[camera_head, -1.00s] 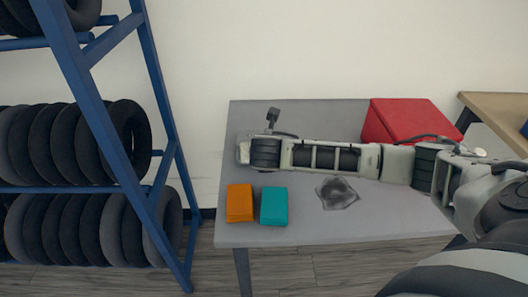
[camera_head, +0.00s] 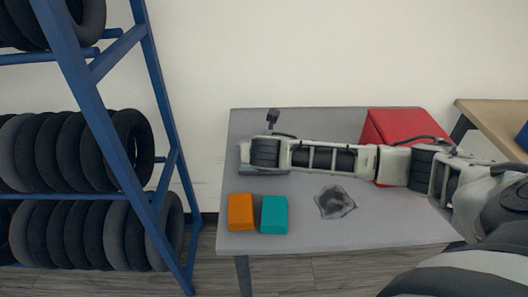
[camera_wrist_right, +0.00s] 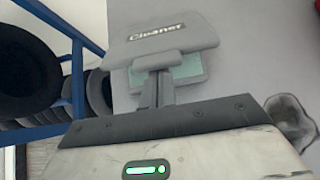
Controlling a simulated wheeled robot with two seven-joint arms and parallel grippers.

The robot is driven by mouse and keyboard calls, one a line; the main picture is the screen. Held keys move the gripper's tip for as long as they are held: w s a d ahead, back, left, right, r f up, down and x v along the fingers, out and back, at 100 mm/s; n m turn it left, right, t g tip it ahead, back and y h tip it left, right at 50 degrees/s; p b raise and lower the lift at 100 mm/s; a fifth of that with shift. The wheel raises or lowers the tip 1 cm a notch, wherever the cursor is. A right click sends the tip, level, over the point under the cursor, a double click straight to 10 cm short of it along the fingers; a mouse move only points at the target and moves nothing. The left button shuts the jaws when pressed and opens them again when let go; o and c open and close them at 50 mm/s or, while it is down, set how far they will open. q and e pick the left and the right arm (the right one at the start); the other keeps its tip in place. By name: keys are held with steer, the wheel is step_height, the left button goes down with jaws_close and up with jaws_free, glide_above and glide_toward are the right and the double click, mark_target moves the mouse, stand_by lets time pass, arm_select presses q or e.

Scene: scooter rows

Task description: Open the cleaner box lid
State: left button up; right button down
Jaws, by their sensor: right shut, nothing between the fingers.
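The cleaner box (camera_head: 256,182) is a grey box on the grey table, mostly hidden under my right forearm in the head view. In the right wrist view, a grey lid (camera_wrist_right: 165,38) labelled "Cleaner" shows beyond the fingers, with a teal surface (camera_wrist_right: 192,72) just below it. I cannot tell exactly how far the lid is raised. My right gripper (camera_wrist_right: 155,72) is shut and empty, its tips over the box at the lid's near edge. In the head view its tips are hidden below the wrist. My left gripper is not in view.
On the grey table (camera_head: 400,225) are an orange box (camera_head: 240,211), a teal box (camera_head: 274,214), a crumpled dark cloth (camera_head: 335,202) and a red box (camera_head: 400,125). A blue rack (camera_head: 112,150) of tyres stands left. A wooden table (camera_head: 495,120) stands right.

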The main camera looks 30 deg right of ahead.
steer(key=shift+r, duration=0.1)
steer(key=shift+w+d+r+p, duration=0.15)
steer(key=shift+w+d+r, duration=0.15)
steer(key=shift+w+r, duration=0.3)
steer(key=shift+w+d+r+p, duration=0.15)
steer(key=shift+w+d+r, duration=0.2)
steer(key=shift+r, duration=0.35)
steer(key=shift+w+d+r, duration=0.35)
steer(key=shift+w+r, duration=0.25)
steer(key=shift+w, duration=0.05)
steer(key=shift+w+d+r, duration=0.35)
steer(key=shift+w+r, duration=0.2)
steer(key=shift+w, duration=0.05)
steer(key=shift+w, duration=0.1)
